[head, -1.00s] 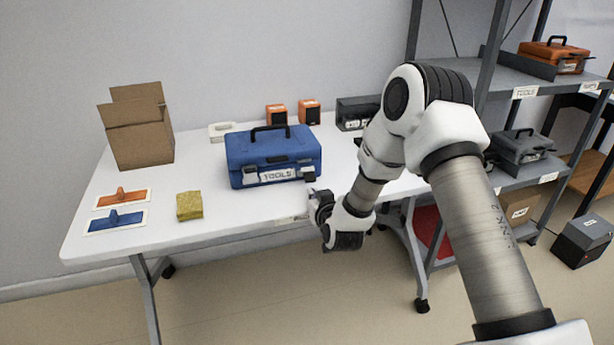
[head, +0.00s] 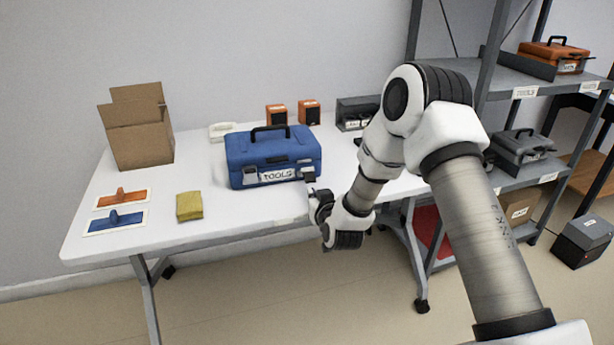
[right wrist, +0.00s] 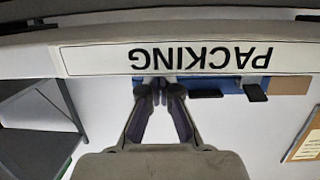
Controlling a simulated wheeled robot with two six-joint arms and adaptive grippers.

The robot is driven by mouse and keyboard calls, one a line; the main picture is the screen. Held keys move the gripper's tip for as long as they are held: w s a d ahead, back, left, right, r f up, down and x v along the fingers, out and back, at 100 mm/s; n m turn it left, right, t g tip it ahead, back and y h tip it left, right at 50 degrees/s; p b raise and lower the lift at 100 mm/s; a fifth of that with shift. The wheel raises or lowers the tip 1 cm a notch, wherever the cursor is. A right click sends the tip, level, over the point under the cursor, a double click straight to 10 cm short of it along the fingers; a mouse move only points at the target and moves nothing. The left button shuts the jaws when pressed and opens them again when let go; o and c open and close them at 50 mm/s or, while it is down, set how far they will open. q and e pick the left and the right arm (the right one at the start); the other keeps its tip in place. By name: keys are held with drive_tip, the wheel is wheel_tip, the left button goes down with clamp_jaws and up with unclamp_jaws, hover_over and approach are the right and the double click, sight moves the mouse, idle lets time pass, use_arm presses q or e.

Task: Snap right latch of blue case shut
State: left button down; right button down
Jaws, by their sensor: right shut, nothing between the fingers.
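The blue case (head: 273,150) stands closed on the white table, handle up, with a white TOOLS label on its front. Its right latch (head: 308,172) is a small dark piece at the front right; I cannot tell whether it is snapped flat. My right gripper (head: 313,196) is just in front of the case's right front corner, at the table's front edge. In the right wrist view, which is upside down, its fingers (right wrist: 160,88) are together and empty, overlapping the blue case (right wrist: 228,84); contact with the latch cannot be told. My left gripper is out of view.
A grey shelf (head: 520,177) stands at right. The table is clear in front of the case.

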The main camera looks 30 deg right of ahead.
sight(310, 180)
drive_tip(key=shift+w+d+r+p, duration=0.15)
drive_tip(key=shift+w+d+r, duration=0.15)
drive_tip(key=shift+w, duration=0.6)
drive_tip(key=shift+w+d+r+p, duration=0.2)
drive_tip(key=shift+w+r, duration=0.15)
drive_tip(key=shift+w, duration=0.5)
drive_tip(key=shift+w+d+r+p, duration=0.1)
drive_tip(key=shift+w+d+r, duration=0.2)
drive_tip(key=shift+w, duration=0.6)
drive_tip(key=shift+a, duration=0.1)
idle(0.5)
drive_tip(key=shift+f+p+v, duration=0.15)
drive_tip(key=shift+p+v, duration=0.1)
drive_tip(key=shift+v, duration=0.5)
drive_tip(key=shift+f+p+v, duration=0.1)
drive_tip(key=shift+p+v, duration=0.1)
drive_tip(key=shift+v, duration=0.5)
drive_tip(key=shift+s+a+p, duration=0.2)
drive_tip(key=shift+s+a, duration=0.1)
drive_tip(key=shift+s, duration=0.7)
drive_tip(key=shift+s+a+p, duration=0.15)
drive_tip(key=shift+s+a, duration=0.1)
drive_tip(key=shift+s, duration=0.8)
drive_tip(key=shift+f, duration=0.1)
